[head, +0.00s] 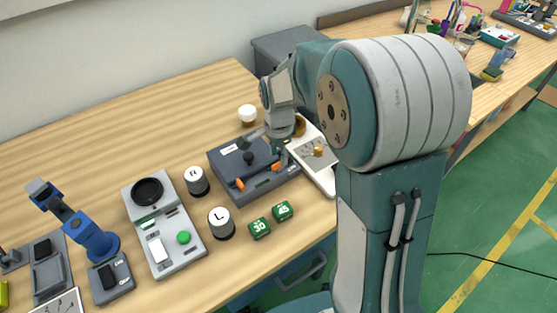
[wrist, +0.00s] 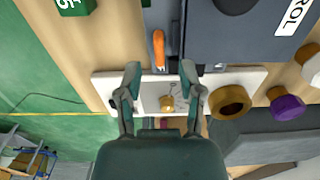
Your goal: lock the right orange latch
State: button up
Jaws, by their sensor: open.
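The dark grey box (head: 226,163) stands on the wooden table with two orange latches on its front side. The right orange latch (head: 277,167) is small and partly crowded by my gripper in the head view. In the wrist view the right latch (wrist: 158,48) is an orange bar beside the box's edge (wrist: 205,40). My gripper (wrist: 161,70) is open, its fingertips apart, with the latch just beyond the gap between them. No contact shows. In the head view my gripper (head: 281,154) hangs at the box's right end. The left orange latch (head: 240,184) is clear of it.
A white panel with a brass knob (head: 318,151) lies right of the box. Green cubes (head: 260,228) and black-and-white L (head: 221,222) and R (head: 196,181) buttons stand in front and left. A grey device with a green button (head: 183,238) is farther left.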

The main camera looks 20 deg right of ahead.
aim_at(278, 167)
jog(key=shift+a+f, duration=0.15)
jog(key=shift+f, duration=1.15)
grip_shut()
